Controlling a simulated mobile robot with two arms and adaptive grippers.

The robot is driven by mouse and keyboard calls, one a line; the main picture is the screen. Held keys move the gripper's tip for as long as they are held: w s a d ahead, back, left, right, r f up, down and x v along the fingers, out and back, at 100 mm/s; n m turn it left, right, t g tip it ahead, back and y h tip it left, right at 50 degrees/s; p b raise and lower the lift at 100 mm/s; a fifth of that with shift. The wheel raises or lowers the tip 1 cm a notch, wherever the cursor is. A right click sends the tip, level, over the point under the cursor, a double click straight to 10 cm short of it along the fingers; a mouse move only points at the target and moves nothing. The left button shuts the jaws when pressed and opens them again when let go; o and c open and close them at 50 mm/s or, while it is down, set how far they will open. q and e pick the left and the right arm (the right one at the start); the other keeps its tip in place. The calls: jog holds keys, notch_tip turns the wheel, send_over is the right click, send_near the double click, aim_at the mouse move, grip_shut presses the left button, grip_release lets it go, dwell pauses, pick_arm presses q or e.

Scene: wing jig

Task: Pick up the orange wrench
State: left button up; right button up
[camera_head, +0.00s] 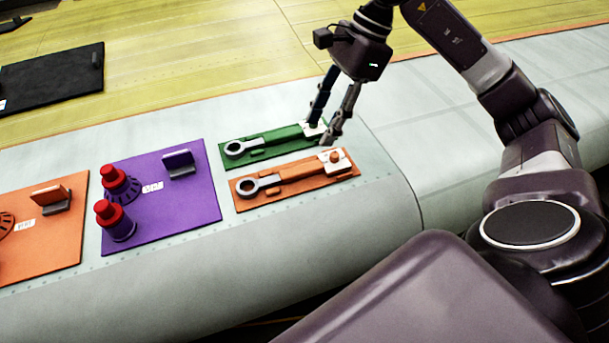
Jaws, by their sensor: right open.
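The orange wrench (296,172) lies flat on an orange mat (249,202) on the wing surface. Its grey ring end points left and its other end, with a white part and an orange knob, points right. My right gripper (326,127) comes down from above with its fingers apart and empty. In the picture its fingertips are just above the wrench's right end, near the right end of the green wrench; I cannot tell the exact height. My left gripper is not in view.
A green wrench (279,136) lies on a green mat just behind the orange one. A purple mat (196,206) with red-topped tools (114,216) and another orange mat (59,256) lie to the left. The wing surface (380,228) is clear at right.

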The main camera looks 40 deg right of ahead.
aim_at(305, 167)
notch_tip(305, 167, down, 3)
jog(key=shift+f+b, duration=0.15)
jog(key=shift+b, duration=0.85)
jog(key=shift+f, duration=0.1)
jog(key=shift+a+f, duration=0.1)
jog(key=shift+f, duration=0.05)
jog(key=shift+p+x, duration=0.3)
jog(key=shift+x, duration=0.5)
jog(key=shift+p+x, duration=0.55)
jog(key=shift+x, duration=0.2)
jog(key=p+x, duration=0.1)
jog(key=x, duration=0.2)
jog(key=shift+a+f+p, duration=0.1)
jog(key=shift+a+p, duration=0.1)
jog(key=shift+p, duration=0.1)
jog(key=shift+w+a+f, duration=0.1)
jog(key=shift+f, duration=0.3)
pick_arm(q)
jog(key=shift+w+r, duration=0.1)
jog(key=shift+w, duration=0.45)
pick_arm(e)
jog(key=shift+c, duration=0.6)
